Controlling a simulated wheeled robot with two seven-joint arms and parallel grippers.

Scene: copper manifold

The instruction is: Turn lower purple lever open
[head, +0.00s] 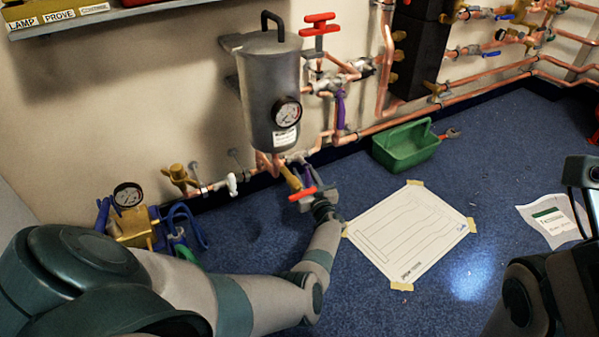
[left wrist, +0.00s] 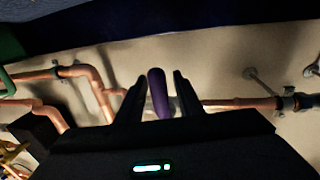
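The lower purple lever (head: 308,176) sits on the copper pipework below the grey tank, partly hidden by a red handle and my left gripper in the head view. In the left wrist view the purple lever (left wrist: 158,92) stands between the two dark fingers of my left gripper (left wrist: 159,95). The fingers are apart, one on each side of the lever. I cannot tell whether either one touches it. My left gripper also shows in the head view (head: 322,197). Dark parts of my right arm show at the right edge, and I cannot tell the state of its gripper (head: 582,172).
Another purple lever (head: 340,110) hangs higher, right of the grey tank (head: 268,90). A red handle (head: 302,194) is close to my left gripper. A green bin (head: 405,146) and a taped sheet (head: 410,232) lie on the blue floor. A gauge unit (head: 130,222) stands left.

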